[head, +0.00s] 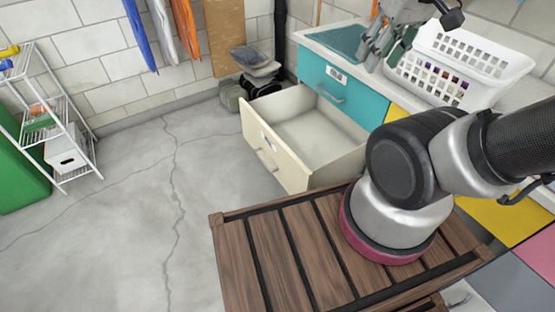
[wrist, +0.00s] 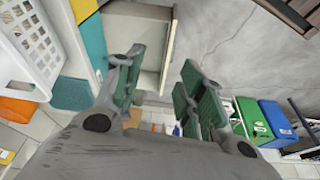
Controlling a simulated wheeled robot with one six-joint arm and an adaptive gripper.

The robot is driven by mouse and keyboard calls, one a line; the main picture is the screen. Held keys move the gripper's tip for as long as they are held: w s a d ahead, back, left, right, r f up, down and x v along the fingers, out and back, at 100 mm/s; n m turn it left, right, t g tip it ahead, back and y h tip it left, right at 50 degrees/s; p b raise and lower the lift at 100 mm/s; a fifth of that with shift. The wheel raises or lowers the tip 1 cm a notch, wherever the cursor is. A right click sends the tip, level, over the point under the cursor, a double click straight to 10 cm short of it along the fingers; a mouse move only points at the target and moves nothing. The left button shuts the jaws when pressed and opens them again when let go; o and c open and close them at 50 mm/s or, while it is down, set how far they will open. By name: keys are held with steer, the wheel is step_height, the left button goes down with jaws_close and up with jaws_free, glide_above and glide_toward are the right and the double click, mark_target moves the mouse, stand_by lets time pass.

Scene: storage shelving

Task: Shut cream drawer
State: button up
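The cream drawer (head: 268,148) is pulled far out below the teal drawer (head: 340,88), and its inside looks empty. Its front panel has a handle (head: 268,160) and a small label. In the wrist view the cream drawer (wrist: 148,30) shows at the top, beyond the fingers. My gripper (head: 378,42) is above the counter in the head view, higher than the cream drawer and apart from it. In the wrist view my gripper (wrist: 160,85) has its two green-padded fingers spread apart with nothing between them.
A white laundry basket (head: 458,62) stands on the counter at the right. A white wire rack (head: 55,120) and a green bin (head: 20,170) are at the left. Bags (head: 255,75) lie by the wall behind the drawer. The floor before the drawer is clear.

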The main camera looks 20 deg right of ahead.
steer(key=a+f+g, duration=0.1)
steer(key=w+a+f+n+g, duration=0.1)
steer(key=f, duration=0.1)
steer(key=w+a+f+n, duration=0.1)
steer(key=a, duration=0.1)
steer(key=shift+w+f+g, duration=0.15)
steer(key=shift+f+g, duration=0.2)
steer(key=shift+g, duration=0.05)
jaws_close()
steer(key=w+a+f+n+g+h, duration=0.3)
steer(key=w+a+f+n+h, duration=0.15)
steer(key=a+f, duration=0.4)
steer(key=n+t+h, duration=0.5)
steer(key=n, duration=0.8)
glide_toward(292, 166)
steer(key=shift+n+y, duration=0.25)
steer(key=shift+x, duration=2.3)
